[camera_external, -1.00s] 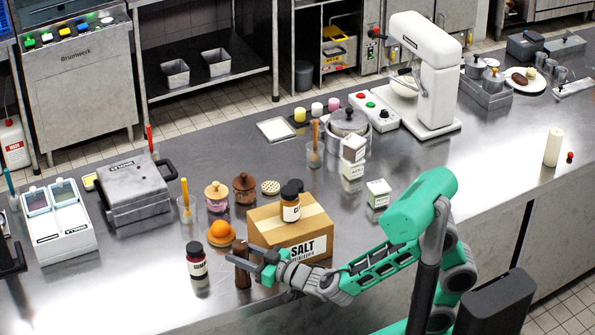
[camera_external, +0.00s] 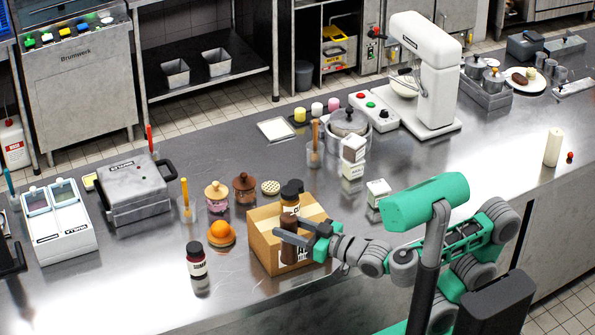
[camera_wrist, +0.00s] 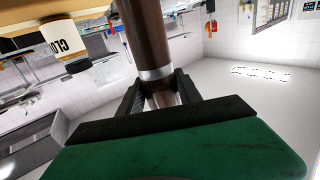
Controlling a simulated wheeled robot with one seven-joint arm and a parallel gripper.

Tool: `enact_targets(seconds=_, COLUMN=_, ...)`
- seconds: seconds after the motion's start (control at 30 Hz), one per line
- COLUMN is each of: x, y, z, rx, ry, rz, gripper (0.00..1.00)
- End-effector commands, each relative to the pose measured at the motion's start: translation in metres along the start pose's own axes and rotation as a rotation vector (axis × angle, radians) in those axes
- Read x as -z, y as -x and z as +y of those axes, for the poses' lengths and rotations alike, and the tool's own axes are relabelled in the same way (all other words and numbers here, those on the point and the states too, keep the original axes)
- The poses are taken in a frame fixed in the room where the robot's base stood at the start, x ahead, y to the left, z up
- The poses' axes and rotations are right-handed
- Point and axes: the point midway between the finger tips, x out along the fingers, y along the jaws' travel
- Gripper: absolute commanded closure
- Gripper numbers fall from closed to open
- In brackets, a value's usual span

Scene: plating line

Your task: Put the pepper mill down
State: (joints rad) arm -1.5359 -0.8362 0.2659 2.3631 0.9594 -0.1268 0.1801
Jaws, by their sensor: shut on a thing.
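The dark brown pepper mill (camera_external: 289,250) is upright in front of the cardboard salt box (camera_external: 262,243) in the external view, covering part of its label. My gripper (camera_external: 291,238) is shut on the mill, its fingers around the mill's body. In the wrist view the mill (camera_wrist: 148,40), with a pale metal band, stands between the fingers (camera_wrist: 160,92). Its lower end appears above the counter, but the exact gap cannot be told.
A dark-lidded jar (camera_external: 196,262) and an orange (camera_external: 221,230) are left of the box. The front counter (camera_external: 240,290) between jar and box is clear.

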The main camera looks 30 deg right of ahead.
Motion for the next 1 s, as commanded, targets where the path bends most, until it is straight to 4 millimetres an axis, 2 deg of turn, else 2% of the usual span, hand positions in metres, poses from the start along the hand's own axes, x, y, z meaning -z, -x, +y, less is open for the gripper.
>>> enact_targets(seconds=0.03, x=0.018, y=0.0, z=0.001, rx=0.0, ry=-0.009, rz=0.007, gripper=1.0)
enact_targets(seconds=0.3, x=0.102, y=-0.001, z=0.001, rx=0.0, ry=-0.006, rz=0.005, gripper=1.0)
enact_targets(seconds=0.37, x=0.098, y=-0.011, z=0.005, rx=-0.013, ry=0.001, rz=0.003, gripper=1.0)
enact_targets(seconds=0.57, x=0.104, y=-0.045, z=0.018, rx=-0.028, ry=0.001, rz=0.01, gripper=1.0)
enact_targets(seconds=0.67, x=0.107, y=-0.068, z=0.033, rx=-0.039, ry=0.002, rz=0.012, gripper=1.0)
enact_targets(seconds=0.77, x=0.11, y=-0.093, z=0.055, rx=-0.051, ry=0.003, rz=0.014, gripper=1.0)
enact_targets(seconds=0.87, x=0.111, y=-0.118, z=0.087, rx=-0.064, ry=0.005, rz=0.014, gripper=1.0)
enact_targets(seconds=1.0, x=0.112, y=-0.144, z=0.142, rx=-0.08, ry=0.006, rz=0.015, gripper=1.0)
